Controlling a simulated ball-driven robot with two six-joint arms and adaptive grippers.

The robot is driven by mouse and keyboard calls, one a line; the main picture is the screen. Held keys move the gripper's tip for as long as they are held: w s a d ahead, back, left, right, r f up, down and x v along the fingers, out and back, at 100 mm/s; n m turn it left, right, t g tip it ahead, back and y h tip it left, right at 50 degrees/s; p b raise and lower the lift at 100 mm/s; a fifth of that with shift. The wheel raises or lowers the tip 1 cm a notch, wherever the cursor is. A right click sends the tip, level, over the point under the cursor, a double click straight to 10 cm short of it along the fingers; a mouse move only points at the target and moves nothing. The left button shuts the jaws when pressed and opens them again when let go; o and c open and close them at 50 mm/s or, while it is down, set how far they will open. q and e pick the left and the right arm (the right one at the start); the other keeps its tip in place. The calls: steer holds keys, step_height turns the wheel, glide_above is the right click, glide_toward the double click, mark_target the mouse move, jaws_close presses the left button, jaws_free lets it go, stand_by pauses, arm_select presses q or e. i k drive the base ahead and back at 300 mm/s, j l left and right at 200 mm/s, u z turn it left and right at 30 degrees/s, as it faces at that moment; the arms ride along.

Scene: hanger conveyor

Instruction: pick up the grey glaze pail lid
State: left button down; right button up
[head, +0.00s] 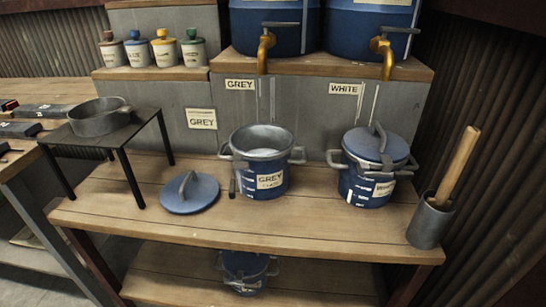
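The grey glaze pail lid (202,195) is a round blue disc with a grey arched handle (185,184) on top. It lies flat on the wooden bench, handle up, left of the open blue pail labelled GREY (264,190). The lid and the pail look close but apart. The pail has grey side handles and its top is uncovered. A second blue pail (366,198) on the right has its own similar lid (376,144) on. Neither of my grippers shows in the head view.
A small black stand (120,132) with a grey pan (98,117) stands left of the lid. A grey cup with a wooden handle (428,224) is at the right end. Taps (266,45) overhang behind. Bench in front of the lid is clear. Another pail (246,268) sits on the lower shelf.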

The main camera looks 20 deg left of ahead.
mark_target(192, 192)
steer(key=u, duration=1.35)
